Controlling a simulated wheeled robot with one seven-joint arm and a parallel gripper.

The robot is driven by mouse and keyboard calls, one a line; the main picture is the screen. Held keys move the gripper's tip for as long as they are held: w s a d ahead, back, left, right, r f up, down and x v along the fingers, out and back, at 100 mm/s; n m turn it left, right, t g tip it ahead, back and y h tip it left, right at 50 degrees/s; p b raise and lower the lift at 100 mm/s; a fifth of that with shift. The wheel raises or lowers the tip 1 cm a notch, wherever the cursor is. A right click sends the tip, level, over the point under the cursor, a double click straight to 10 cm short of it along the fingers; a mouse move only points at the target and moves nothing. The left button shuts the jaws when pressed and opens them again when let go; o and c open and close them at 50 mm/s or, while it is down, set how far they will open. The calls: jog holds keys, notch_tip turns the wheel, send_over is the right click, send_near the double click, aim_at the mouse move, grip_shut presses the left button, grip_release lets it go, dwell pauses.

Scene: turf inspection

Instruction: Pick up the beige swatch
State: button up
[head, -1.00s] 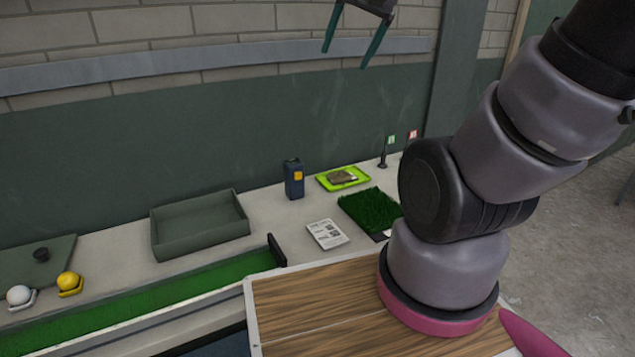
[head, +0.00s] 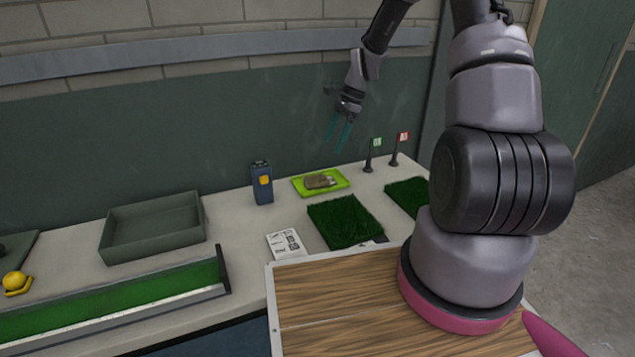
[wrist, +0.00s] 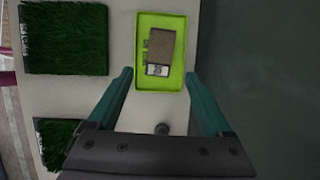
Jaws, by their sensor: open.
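The task's beige swatch appears to be the brownish-beige piece (head: 320,181) lying in a lime green tray (head: 340,185) on the counter. In the wrist view the piece (wrist: 166,47) shows inside the tray (wrist: 147,82), with a small pale label at its lower end and green bits at its left side. My gripper (head: 340,135) has teal fingers and is open and empty. It hangs above the counter over the tray area. In the wrist view the tray lies ahead between and beyond the fingertips (wrist: 160,75), with nothing between the fingers.
Two grass squares (head: 345,221) (head: 407,196) lie near the tray. Two small flags on black stands (head: 369,160) (head: 395,155) are at the right.

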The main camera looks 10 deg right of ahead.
send_near(317, 178)
notch_tip(317, 178, down, 3)
jog(key=shift+a+f+m, duration=0.1)
jog(key=shift+a+m, duration=0.1)
jog(key=shift+m, duration=0.1)
jog(key=x, duration=0.5)
jog(key=shift+a+f, duration=0.15)
jog(key=shift+a, duration=0.25)
jog(key=c, duration=1.1)
